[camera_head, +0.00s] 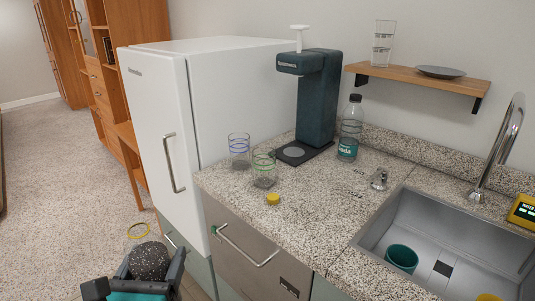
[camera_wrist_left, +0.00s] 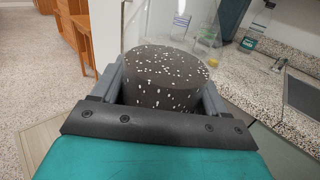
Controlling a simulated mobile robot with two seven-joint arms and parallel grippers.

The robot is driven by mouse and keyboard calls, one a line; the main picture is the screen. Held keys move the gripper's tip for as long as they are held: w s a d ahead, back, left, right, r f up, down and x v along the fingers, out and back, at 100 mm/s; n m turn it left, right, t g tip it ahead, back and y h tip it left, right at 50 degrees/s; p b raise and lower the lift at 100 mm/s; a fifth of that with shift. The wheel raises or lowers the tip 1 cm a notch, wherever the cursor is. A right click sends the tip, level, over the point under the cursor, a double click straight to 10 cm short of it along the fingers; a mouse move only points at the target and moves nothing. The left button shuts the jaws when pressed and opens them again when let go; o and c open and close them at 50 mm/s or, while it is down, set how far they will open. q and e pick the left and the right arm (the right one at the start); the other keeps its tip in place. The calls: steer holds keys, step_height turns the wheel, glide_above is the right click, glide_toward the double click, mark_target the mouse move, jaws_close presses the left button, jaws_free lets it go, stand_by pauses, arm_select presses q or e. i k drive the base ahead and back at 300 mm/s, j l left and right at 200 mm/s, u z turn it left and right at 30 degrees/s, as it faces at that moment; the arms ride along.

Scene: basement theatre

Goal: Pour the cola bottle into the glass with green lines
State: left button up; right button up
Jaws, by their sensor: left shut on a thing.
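My left gripper (camera_head: 150,262) is shut on the cola bottle (camera_head: 148,262), low in front of the counter's left end. The bottle shows as a dark, white-speckled round body, with a yellow ring above it in the head view. It also fills the middle of the left wrist view (camera_wrist_left: 165,80), between the fingers. The glass with green lines (camera_head: 264,168) stands upright near the counter's front left edge, up and to the right of my gripper and apart from it. It looks empty. My right gripper is not in view.
A blue-lined glass (camera_head: 239,151) stands just behind the green-lined one. A yellow cap (camera_head: 273,199) lies near the counter's edge. A soda machine (camera_head: 316,95), a labelled bottle (camera_head: 348,130) and a sink (camera_head: 440,215) are further right. A white fridge (camera_head: 160,140) stands left.

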mark_target(264, 169)
steer(key=z, duration=0.8)
steer(key=j+z, duration=0.2)
steer(key=z, duration=0.2)
steer(key=j+z, duration=0.2)
steer(key=z, duration=0.2)
steer(key=k+j+z, duration=0.25)
steer(key=j+z, duration=0.3)
steer(key=k+j+z, duration=0.45)
steer(key=k+j, duration=0.7)
steer(key=i, duration=0.4)
steer(key=j, duration=0.25)
